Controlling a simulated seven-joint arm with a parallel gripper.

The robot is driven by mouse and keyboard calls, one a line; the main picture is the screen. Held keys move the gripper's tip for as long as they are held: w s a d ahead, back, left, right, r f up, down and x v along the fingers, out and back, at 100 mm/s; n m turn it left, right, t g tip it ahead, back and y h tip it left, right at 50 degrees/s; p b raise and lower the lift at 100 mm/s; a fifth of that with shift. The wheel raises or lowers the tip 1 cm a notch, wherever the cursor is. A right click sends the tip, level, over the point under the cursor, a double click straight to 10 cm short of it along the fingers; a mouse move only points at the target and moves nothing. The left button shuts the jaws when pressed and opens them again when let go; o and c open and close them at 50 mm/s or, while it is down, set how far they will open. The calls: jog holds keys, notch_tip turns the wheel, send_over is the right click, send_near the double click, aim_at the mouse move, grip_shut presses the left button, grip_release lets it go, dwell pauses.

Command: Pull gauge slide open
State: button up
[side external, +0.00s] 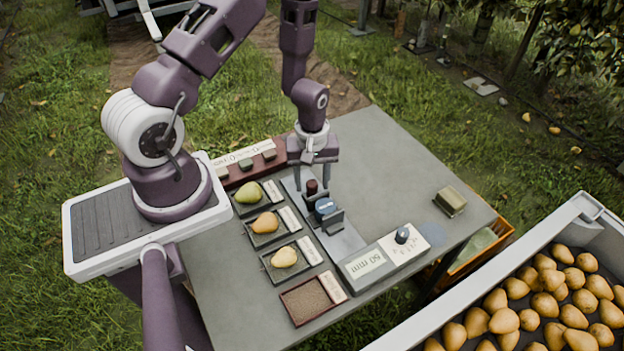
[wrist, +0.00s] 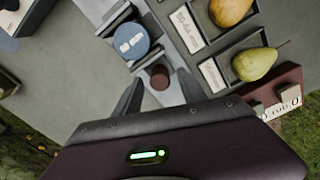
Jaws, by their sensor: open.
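The gauge (side external: 345,240) is a grey metal rail on the table with upright jaw plates. A dark red knob (side external: 312,187) stands on its slide, beside a blue round part (side external: 325,207). In the wrist view the red knob (wrist: 160,77) lies between the tips of my open gripper (wrist: 163,78), with the blue part (wrist: 131,41) just beyond it. In the side view my gripper (side external: 313,174) points down over the knob end of the gauge. Its fingers straddle the knob; I cannot tell whether either touches it. A display plate (side external: 366,265) reading "50 mm" sits at the rail's near end.
Left of the gauge, a green pear (side external: 249,192) and two yellow pears lie in trays; another tray (side external: 304,301) holds no pear. A dark red rack (side external: 243,167) is behind. A dial panel (side external: 403,242) and small box (side external: 450,201) stand right. A pear bin (side external: 585,205) adjoins.

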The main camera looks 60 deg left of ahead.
grip_shut()
dwell(1.3)
